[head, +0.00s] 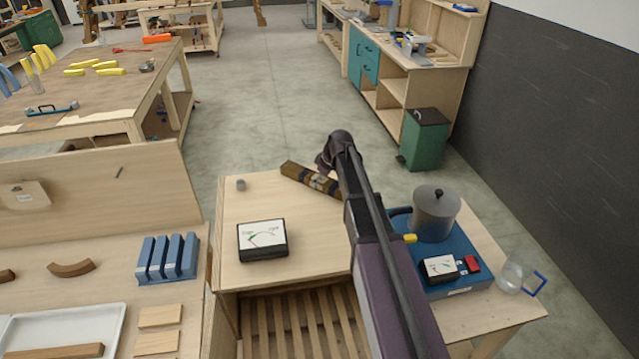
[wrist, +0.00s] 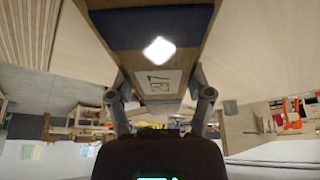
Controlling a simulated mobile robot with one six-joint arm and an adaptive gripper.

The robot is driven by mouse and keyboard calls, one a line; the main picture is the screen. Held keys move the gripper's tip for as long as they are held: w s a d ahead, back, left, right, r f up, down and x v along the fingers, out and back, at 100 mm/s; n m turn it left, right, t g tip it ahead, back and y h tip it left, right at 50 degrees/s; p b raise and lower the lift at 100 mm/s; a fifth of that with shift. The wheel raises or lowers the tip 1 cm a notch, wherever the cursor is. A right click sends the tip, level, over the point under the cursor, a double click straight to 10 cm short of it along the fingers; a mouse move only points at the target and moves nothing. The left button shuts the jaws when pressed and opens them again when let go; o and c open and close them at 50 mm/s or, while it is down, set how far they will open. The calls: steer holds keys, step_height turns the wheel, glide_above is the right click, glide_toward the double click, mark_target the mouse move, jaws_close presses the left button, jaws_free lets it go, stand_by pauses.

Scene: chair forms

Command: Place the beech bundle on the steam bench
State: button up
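The beech bundle (head: 312,179) is a wooden bar with dark bands, at the back of the steam bench in the head view. In the wrist view the bundle (wrist: 158,60) shows a dark blue band and a numbered label. My gripper (head: 334,158) is at the bundle's right part in the head view. In the wrist view my gripper (wrist: 160,88) has one finger against each side of the bundle and looks shut on it. The steam bench (head: 310,210) has a pale wooden top. I cannot tell whether the bundle touches it.
A dial gauge (head: 262,240) and a small grey cylinder (head: 241,184) stand on the bench top. To the right are a blue base (head: 465,250) with a metal pot (head: 436,212) and a glass jug (head: 511,277). A slatted opening (head: 290,325) lies in front.

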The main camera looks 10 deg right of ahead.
steer(key=c, duration=0.4)
steer(key=shift+r, duration=0.15)
step_height(320, 180, up, 4)
steer(key=p, duration=0.4)
steer(key=shift+f, duration=0.2)
steer(key=s, duration=1)
steer(key=s+r+p, duration=0.1)
steer(key=s, duration=0.5)
